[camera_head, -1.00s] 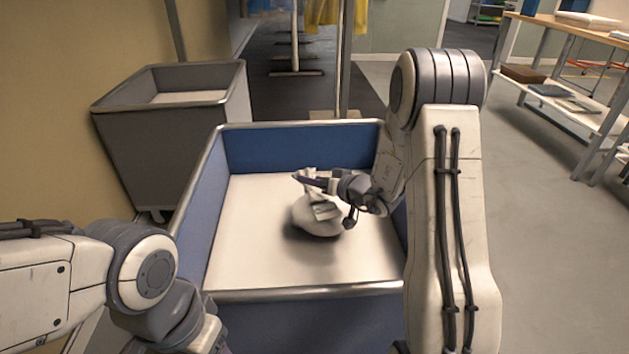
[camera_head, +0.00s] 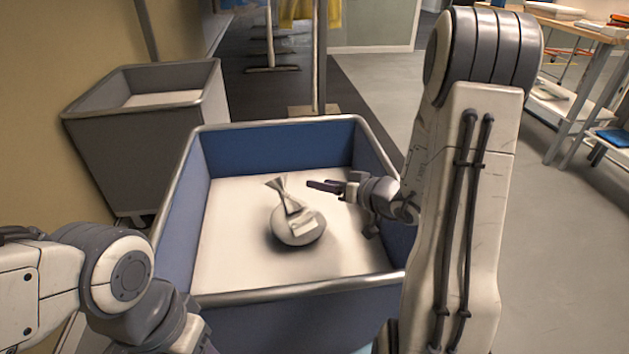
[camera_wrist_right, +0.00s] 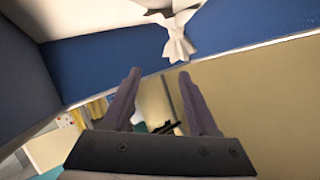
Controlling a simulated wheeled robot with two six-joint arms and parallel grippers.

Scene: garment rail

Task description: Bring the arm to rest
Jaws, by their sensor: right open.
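My right gripper (camera_head: 325,186) is open and empty inside the blue bin (camera_head: 282,148), to the right of a tied white bag. The bag (camera_head: 300,229) rests on the bin's pale floor, its gathered neck pointing up and left. The gripper and the bag look apart. In the right wrist view, the two fingers of the right gripper (camera_wrist_right: 158,100) are spread with nothing between them, and the bag's neck (camera_wrist_right: 178,40) hangs in from the top. My left arm shows at the lower left of the head view; its gripper is out of frame.
A grey bin (camera_head: 140,120) stands at the back left by the tan wall. A metal post (camera_head: 319,60) rises behind the blue bin. Wooden shelving (camera_head: 575,50) stands at the right. Open floor (camera_head: 555,250) lies to the right of my right arm.

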